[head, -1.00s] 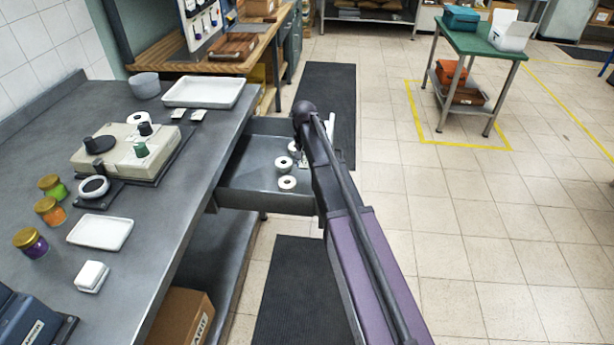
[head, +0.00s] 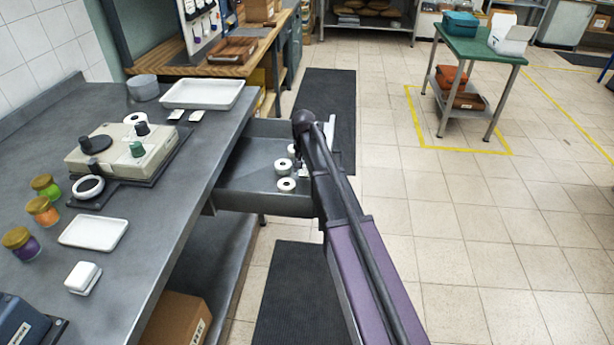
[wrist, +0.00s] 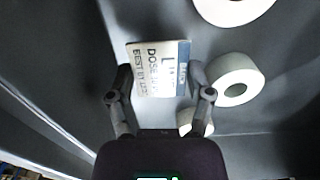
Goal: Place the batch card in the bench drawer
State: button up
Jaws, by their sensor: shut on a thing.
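The bench drawer (head: 238,162) is pulled open from the right side of the grey bench. My arm reaches over it in the head view and hides my gripper there. In the wrist view my gripper (wrist: 160,80) is shut on the batch card (wrist: 158,66), a small white printed card with a blue strip. The card lies between the two fingertips with its print showing. The drawer's grey floor (wrist: 70,40) is behind it. I cannot tell whether the card touches the floor.
White rolls (head: 286,184) lie in the drawer; in the wrist view one roll (wrist: 236,80) is close right of the fingers. The bench holds jars (head: 42,210), a white tray (head: 203,93) and a beige device (head: 120,147). Dark mats (head: 325,95) lie on the floor.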

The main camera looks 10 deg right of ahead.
aim_at(304, 171)
jog(key=shift+f+b, duration=0.6)
jog(key=shift+f, duration=0.35)
jog(key=shift+f, duration=0.15)
jog(key=o, duration=1)
jog(key=shift+c, duration=0.2)
jog(key=shift+r, duration=0.25)
notch_tip(304, 171, up, 12)
jog(key=p, duration=1.2)
